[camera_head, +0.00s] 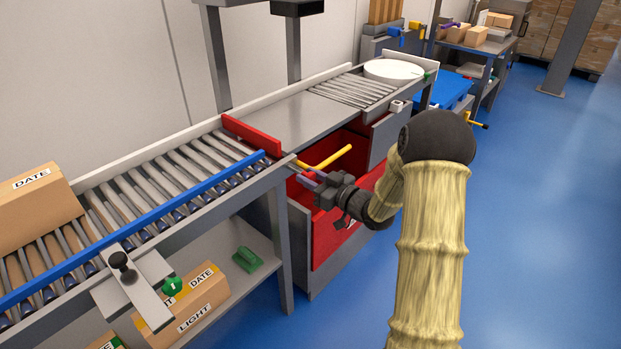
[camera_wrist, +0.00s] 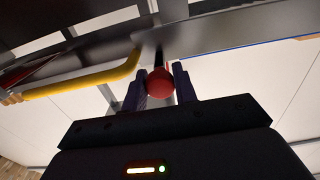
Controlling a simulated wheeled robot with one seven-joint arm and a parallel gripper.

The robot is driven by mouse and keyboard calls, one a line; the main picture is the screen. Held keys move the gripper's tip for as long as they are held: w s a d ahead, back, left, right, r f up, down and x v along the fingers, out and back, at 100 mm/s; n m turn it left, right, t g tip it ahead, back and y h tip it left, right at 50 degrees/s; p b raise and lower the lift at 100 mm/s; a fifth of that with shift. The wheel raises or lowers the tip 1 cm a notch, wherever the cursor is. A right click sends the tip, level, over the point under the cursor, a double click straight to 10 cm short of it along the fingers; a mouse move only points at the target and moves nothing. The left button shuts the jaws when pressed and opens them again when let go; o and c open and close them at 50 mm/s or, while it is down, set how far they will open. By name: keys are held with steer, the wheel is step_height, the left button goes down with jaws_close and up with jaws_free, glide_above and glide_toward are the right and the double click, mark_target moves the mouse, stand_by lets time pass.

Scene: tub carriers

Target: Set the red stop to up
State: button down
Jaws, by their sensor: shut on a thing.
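The red stop (camera_head: 250,135) is a flat red plate standing on edge across the end of the roller conveyor, its top above the rollers and the blue side rail. My gripper (camera_head: 303,174) is at the conveyor's front side, just right of the stop's near end. In the wrist view a round red knob (camera_wrist: 160,82) sits between the two fingers of my gripper (camera_wrist: 160,86), which are shut on it. The knob is hidden in the head view, and its link to the stop is not clear.
A yellow bar handle (camera_head: 325,159) lies close beside my gripper, above a red-lined bin (camera_head: 327,234). A carton (camera_head: 36,208) marked DATE sits on the rollers at left. A grey plate (camera_head: 290,119) lies beyond the stop. The blue floor at right is clear.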

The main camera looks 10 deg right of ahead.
steer(key=shift+r, duration=0.2)
steer(key=c, duration=1.1)
jaws_free()
steer(key=shift+s+d+r, duration=0.1)
steer(key=shift+r, duration=0.05)
steer(key=shift+c, duration=0.2)
steer(key=shift+s+d, duration=0.15)
steer(key=shift+s, duration=0.05)
steer(key=p+v, duration=0.2)
steer(key=v, duration=1.4)
steer(key=shift+s+d+f, duration=0.25)
steer(key=shift+s+f, duration=0.05)
